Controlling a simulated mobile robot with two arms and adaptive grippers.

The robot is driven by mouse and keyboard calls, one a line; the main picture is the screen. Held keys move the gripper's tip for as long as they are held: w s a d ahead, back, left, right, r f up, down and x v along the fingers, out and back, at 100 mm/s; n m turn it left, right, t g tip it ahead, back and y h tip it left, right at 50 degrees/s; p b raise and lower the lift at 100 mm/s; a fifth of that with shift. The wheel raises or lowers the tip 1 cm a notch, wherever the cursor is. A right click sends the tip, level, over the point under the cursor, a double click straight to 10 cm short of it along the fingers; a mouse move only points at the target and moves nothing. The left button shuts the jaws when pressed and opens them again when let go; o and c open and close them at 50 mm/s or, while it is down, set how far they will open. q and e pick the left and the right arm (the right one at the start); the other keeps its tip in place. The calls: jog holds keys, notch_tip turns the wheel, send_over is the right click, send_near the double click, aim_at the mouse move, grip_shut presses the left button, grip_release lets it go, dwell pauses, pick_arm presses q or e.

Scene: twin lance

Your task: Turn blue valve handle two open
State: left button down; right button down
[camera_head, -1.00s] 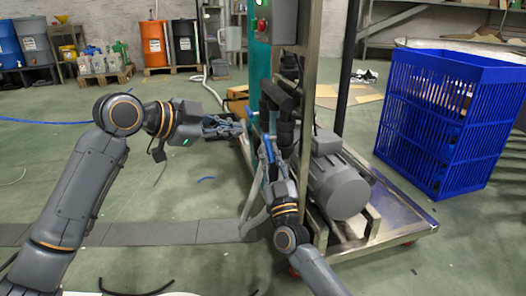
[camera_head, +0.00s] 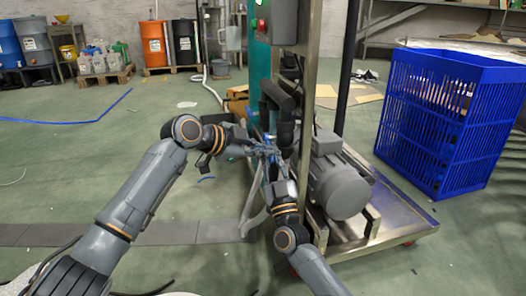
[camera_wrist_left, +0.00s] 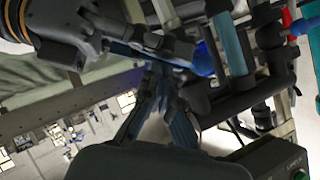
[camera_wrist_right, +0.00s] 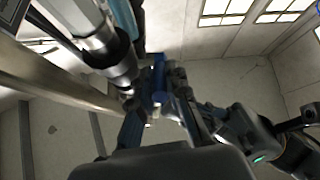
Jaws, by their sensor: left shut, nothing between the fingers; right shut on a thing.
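A blue valve handle shows on the dark pipework in the left wrist view (camera_wrist_left: 203,60) and the right wrist view (camera_wrist_right: 158,75). In the head view it is mostly hidden by my grippers. My right gripper (camera_head: 271,163) comes up from below and is shut on the blue handle. My left gripper (camera_head: 264,149) reaches in from the left, shut and empty, close beside the right fingertips. I cannot tell whether the two grippers touch. Another blue handle (camera_wrist_left: 298,27) lies near a red part at the right of the left wrist view. Numbers on the handles are not readable.
A steel post (camera_head: 309,95) and a grey motor (camera_head: 337,187) stand just right of the grippers on a metal skid (camera_head: 395,227). A control box (camera_head: 283,22) hangs above. A blue crate (camera_head: 430,150) stands at the right. The floor at left is mostly clear.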

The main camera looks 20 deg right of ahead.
pick_arm(q)
jog(key=shift+w+f, duration=0.15)
jog(key=shift+f, duration=0.05)
pick_arm(e)
jog(key=shift+a+f, duration=0.1)
jog(key=shift+f, duration=0.05)
pick_arm(q)
jog(key=shift+w+f, duration=0.3)
jog(key=shift+f, duration=0.35)
pick_arm(e)
jog(key=shift+s, duration=0.1)
jog(key=c, duration=1.3)
grip_release()
jog(key=shift+r, duration=0.25)
